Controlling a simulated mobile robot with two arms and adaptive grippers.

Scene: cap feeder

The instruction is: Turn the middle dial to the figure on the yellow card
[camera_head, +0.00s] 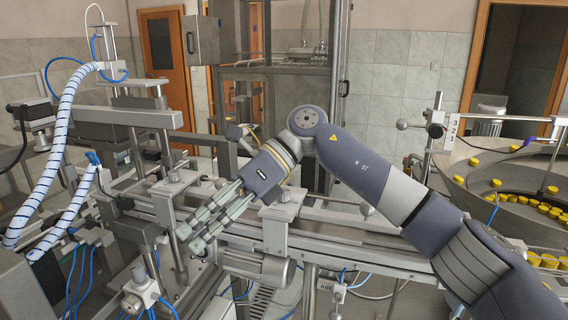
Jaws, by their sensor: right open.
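My right gripper (193,236) reaches in from the right on a grey-blue arm. Its jointed fingers point down and left, apart, with nothing seen between them. It is over the metal rails and clamps of the feeder line (340,240), left of the picture's middle. I cannot make out the middle dial or the yellow card. The gripper and arm cover part of the machine, which may hide them. My left gripper is not in view.
A round bowl (470,205) with several yellow caps stands at the right. Blue-and-white wrapped hoses (66,120) rise at the left. A grey box (200,40) hangs at the back. Metal posts and clamps crowd the space around my right gripper.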

